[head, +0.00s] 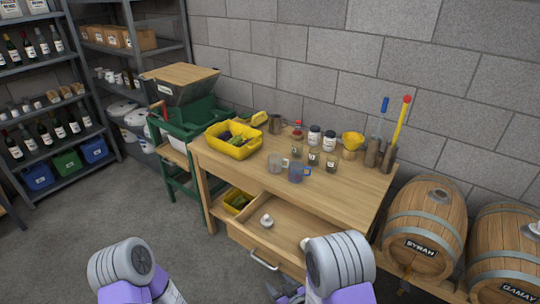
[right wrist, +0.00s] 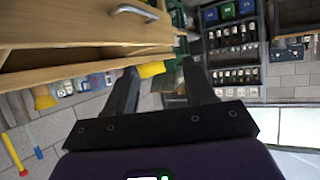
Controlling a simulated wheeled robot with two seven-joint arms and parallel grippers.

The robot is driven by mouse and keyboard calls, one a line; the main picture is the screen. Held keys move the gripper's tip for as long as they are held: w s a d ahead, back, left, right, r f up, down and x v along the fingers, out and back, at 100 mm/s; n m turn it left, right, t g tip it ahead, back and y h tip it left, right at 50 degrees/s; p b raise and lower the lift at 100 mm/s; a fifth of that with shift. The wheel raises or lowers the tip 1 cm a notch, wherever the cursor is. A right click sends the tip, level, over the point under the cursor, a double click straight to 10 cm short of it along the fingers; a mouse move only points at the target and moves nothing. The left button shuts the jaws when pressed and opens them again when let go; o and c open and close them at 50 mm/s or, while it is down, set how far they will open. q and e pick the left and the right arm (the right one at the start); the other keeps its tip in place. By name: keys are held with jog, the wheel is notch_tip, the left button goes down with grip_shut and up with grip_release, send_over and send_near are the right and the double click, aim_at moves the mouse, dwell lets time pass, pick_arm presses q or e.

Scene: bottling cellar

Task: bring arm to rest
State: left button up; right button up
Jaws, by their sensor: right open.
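My right arm (head: 340,265) comes in at the bottom of the head view, in front of the workbench. Its gripper (head: 287,294) is partly hidden at the bottom edge, low beside the open drawer. In the right wrist view the right gripper (right wrist: 160,70) has its two dark fingers apart, with nothing between them. My left arm (head: 125,268) shows at the lower left of the head view, over the floor. The left gripper is out of the picture.
The workbench (head: 350,190) has its drawer (head: 285,225) pulled out, with a metal handle (head: 264,262). A yellow bin (head: 240,148), mugs and jars stand on top. Barrels (head: 425,225) stand at right, shelves at left. The floor (head: 60,240) at left is clear.

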jog(key=s+d+f+m+g+h+b, duration=0.2)
jog(key=s+d+f+m+g, duration=0.15)
jog(key=f, duration=0.55)
jog(key=s+d+f+m+g+h+b, duration=0.1)
jog(key=s+d+f+m+g+b, duration=0.25)
jog(key=f, duration=0.55)
pick_arm(q)
notch_tip(320, 180, down, 8)
jog(key=w+b, duration=0.1)
jog(key=shift+w+r, duration=0.25)
jog(key=shift+w, duration=0.1)
pick_arm(e)
jog(key=s+f+m+g+y, duration=0.1)
jog(key=s+f+g, duration=0.2)
jog(key=s, duration=0.6)
jog(key=shift+s+g, duration=0.3)
